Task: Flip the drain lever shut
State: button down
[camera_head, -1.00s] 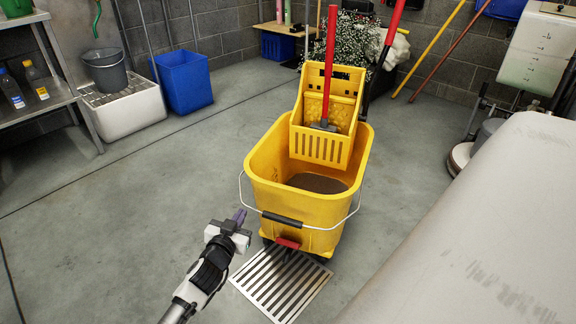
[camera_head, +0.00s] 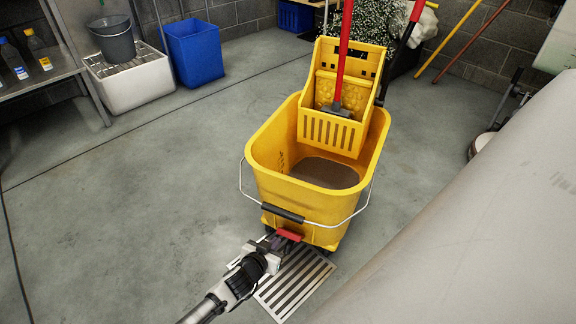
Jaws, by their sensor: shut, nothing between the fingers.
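A yellow mop bucket (camera_head: 318,208) stands on the concrete floor with dark water (camera_head: 326,172) inside. The red drain lever (camera_head: 288,235) is low on its near side, below the black grip of the wire handle (camera_head: 283,214). My gripper (camera_head: 282,244) reaches in from the lower left, shut and empty. Its fingertips are at the lever, just below and in front of it. Whether they touch it I cannot tell. The fingers partly hide the lever's underside and the bucket's lower front.
A metal floor grate (camera_head: 296,283) lies under the bucket's near end. A wringer (camera_head: 335,95) with a red-handled mop (camera_head: 344,55) sits on the bucket's far side. A large pale surface (camera_head: 470,215) fills the right. The floor at left is clear.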

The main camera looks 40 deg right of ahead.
aim_at(285, 233)
jog(key=shift+f, duration=0.1)
jog(key=b+x, duration=0.3)
jog(key=x, duration=0.5)
jog(key=shift+d+f, duration=0.15)
jog(key=shift+x, duration=0.75)
jog(key=shift+w, duration=0.1)
